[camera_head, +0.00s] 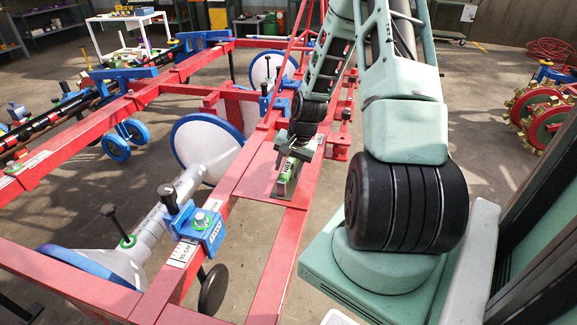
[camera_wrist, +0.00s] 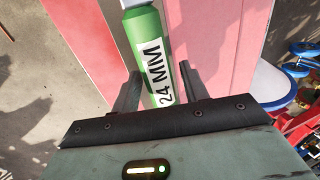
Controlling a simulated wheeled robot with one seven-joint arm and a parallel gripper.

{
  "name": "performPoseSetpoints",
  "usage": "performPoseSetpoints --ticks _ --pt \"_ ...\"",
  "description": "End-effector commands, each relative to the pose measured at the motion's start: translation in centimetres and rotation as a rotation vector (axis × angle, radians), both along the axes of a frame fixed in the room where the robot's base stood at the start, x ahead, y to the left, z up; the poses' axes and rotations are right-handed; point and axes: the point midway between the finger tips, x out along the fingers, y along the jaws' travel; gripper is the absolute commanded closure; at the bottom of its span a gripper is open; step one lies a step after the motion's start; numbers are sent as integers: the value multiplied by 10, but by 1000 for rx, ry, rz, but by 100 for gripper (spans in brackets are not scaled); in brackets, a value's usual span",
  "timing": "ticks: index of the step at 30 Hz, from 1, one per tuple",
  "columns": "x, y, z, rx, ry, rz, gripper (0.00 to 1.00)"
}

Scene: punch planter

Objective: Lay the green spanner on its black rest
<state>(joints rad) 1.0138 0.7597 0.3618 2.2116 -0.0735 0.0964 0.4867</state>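The green spanner (camera_wrist: 147,45), with a white "24 MM" label, lies between the two fingers of my gripper (camera_wrist: 158,78) in the wrist view. The left finger is close against its edge, and a narrow gap shows at the right finger. My gripper looks open around it. In the head view, my gripper (camera_head: 292,160) is low over the red frame's plate, and a bit of the green spanner (camera_head: 286,172) shows below it. A dark flat patch (camera_head: 283,190) lies there; I cannot tell whether it is the black rest or a shadow.
The red frame (camera_head: 250,178) has long beams, blue clamps (camera_head: 205,228) and white discs with blue rims (camera_head: 205,146). A white table (camera_head: 128,22) stands at the back left. Red and gold wheels (camera_head: 540,118) stand at the right.

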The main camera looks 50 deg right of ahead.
Motion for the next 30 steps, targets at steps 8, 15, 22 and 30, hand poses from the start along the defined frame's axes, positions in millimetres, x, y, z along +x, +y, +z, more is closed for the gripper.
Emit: performPoseSetpoints --ticks 8,15,22,30 --pt "0 0 0 0 0 0 52" --pt "-1 -2 7 -3 -2 -1 52" --pt "-21 -5 59 -4 -2 -4 52" --pt "-36 -12 119 -4 -2 -3 52"
